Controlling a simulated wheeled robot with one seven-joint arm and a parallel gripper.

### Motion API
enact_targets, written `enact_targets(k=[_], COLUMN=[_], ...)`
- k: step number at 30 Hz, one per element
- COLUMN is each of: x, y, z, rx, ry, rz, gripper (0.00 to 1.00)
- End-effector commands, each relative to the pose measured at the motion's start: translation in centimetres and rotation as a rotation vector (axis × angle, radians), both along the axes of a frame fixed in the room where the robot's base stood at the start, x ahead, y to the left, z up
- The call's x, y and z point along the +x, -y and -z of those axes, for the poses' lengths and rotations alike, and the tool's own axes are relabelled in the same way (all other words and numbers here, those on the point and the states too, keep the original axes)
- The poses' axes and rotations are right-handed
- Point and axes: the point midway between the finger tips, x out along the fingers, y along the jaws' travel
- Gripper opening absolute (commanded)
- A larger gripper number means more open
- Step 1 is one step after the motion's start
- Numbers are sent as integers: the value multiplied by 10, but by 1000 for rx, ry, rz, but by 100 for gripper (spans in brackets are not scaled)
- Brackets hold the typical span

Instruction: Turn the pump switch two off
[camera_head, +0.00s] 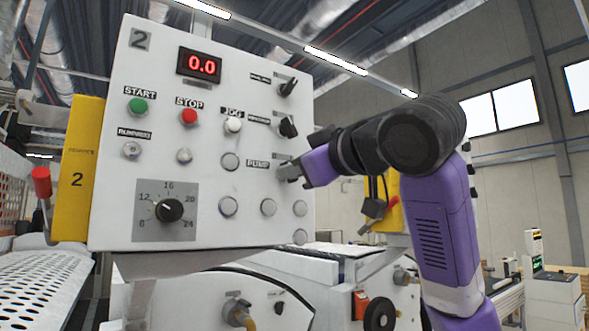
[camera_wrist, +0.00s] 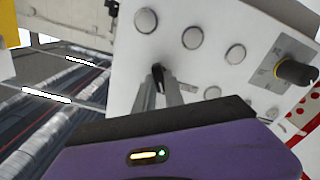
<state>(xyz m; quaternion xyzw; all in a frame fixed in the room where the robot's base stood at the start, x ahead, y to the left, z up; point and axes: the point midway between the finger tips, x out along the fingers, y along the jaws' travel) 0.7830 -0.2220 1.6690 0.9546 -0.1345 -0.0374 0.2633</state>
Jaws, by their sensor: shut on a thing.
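A white control panel (camera_head: 115,210) marked 2 fills the left and middle of the head view. Its PUMP label (camera_head: 258,163) sits near the right edge. My gripper (camera_head: 290,171) is at the panel just right of that label and hides most of the switch there. In the wrist view, the black pump switch (camera_wrist: 157,71) shows between the two fingertips of my gripper (camera_wrist: 158,84), which are shut on it. The exact angle of the switch is hard to tell.
Two black switches, upper (camera_head: 288,86) and lower (camera_head: 288,127), sit above my gripper. Left are a red display (camera_head: 199,65) reading 0.0, a green START button (camera_head: 138,106), a red STOP button (camera_head: 189,116) and a black dial (camera_head: 169,210). Round metal caps surround the pump switch.

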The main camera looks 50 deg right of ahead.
Motion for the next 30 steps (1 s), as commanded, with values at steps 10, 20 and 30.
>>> enact_targets(k=[10, 20, 30], x=[0, -4, -53], y=[0, -2, -16], z=[0, 0, 2], rx=[-2, -1, -3], ry=[-1, 1, 4], rz=[-1, -1, 0], gripper=[35, 35, 35])
